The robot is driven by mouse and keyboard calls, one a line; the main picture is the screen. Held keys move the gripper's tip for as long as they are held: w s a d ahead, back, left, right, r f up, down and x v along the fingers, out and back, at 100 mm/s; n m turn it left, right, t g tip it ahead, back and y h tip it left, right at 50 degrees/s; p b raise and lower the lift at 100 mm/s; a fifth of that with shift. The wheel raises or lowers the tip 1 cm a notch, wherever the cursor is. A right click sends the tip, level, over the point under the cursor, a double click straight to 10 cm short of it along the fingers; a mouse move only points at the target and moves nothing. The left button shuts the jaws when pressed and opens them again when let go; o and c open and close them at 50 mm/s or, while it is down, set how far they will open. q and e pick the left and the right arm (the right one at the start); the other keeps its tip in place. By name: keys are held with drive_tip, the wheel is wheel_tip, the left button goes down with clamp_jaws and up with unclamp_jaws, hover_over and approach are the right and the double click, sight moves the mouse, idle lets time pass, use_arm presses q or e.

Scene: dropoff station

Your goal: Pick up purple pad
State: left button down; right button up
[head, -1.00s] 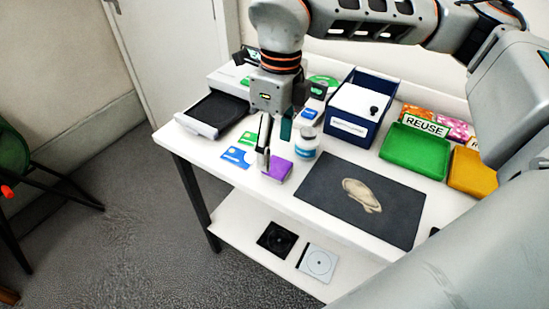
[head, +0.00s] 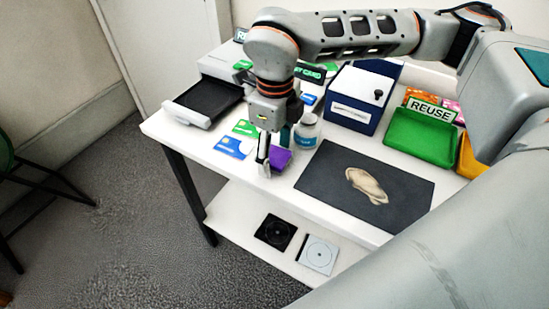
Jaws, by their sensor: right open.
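The purple pad (head: 280,158) is a small purple block on the white table, near its front edge. My right gripper (head: 271,165) points down right at the pad, with one finger in front of its left side and covering part of it. The other finger is behind the pad, partly hidden. The gripper is open, and whether it touches the pad cannot be told. My left gripper is not in view.
Blue (head: 234,147) and green (head: 246,128) cards lie left of the gripper. A dark mat (head: 318,182) with a beige glove (head: 367,185) lies to the right. A blue box (head: 352,116) and green tray (head: 422,136) stand farther back.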

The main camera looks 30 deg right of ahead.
sight(275, 155)
drive_tip(key=c, duration=1.2)
drive_tip(key=shift+o, duration=0.2)
drive_tip(key=shift+r, duration=0.45)
wheel_tip(275, 155, up, 19)
drive_tip(key=p, duration=0.2)
